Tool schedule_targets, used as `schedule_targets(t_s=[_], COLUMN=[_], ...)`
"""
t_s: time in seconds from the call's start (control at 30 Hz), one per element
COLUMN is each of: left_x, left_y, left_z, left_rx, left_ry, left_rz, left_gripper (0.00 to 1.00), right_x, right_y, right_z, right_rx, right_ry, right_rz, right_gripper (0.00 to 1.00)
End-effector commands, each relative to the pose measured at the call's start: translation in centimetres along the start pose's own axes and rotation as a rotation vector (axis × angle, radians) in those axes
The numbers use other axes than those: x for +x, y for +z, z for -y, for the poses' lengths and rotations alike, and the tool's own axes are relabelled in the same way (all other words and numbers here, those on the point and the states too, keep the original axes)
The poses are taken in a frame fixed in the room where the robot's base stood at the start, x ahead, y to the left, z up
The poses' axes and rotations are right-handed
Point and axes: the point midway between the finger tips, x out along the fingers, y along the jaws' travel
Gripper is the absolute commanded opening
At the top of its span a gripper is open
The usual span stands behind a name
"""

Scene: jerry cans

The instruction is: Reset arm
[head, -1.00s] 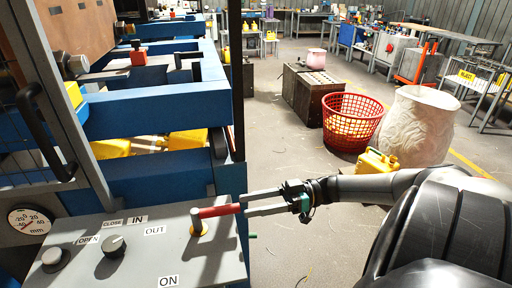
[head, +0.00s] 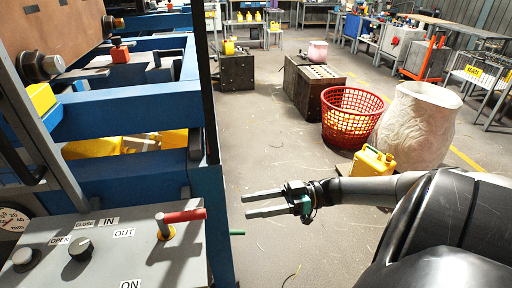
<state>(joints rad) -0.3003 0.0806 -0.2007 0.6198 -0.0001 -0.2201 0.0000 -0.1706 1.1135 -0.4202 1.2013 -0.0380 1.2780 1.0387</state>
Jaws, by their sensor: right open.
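My right gripper (head: 246,204) is open and empty, with its two parallel fingers pointing left over the floor. It is to the right of the grey control panel (head: 150,262) and apart from it. The red-handled lever (head: 186,215) stands on the panel, its handle pointing right toward the gripper with a gap between them. My right arm comes in from the right edge. My left gripper is not in view.
A blue machine (head: 120,118) fills the left side. A yellow jerry can (head: 371,162) stands behind my right arm, near a red basket (head: 349,118) and a large white sack (head: 418,124). Dark crates (head: 310,88) stand farther back. Floor around the gripper is clear.

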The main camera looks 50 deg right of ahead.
Motion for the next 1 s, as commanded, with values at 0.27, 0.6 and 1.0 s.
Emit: schedule_targets(t_s=[0.27,0.6,1.0], left_x=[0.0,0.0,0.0], left_y=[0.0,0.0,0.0], left_z=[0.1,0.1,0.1], left_rx=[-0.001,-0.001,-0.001], left_ry=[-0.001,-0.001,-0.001], left_rz=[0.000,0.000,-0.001], left_gripper=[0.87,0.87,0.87], right_x=[0.0,-0.2,-4.7], right_y=[0.0,8.4,34.8], right_z=[0.0,-4.1,1.2], right_rx=[0.000,-0.050,0.092], right_ry=[0.000,0.344,0.899], right_rz=[0.000,0.068,0.682], right_gripper=[0.59,0.59,0.59])
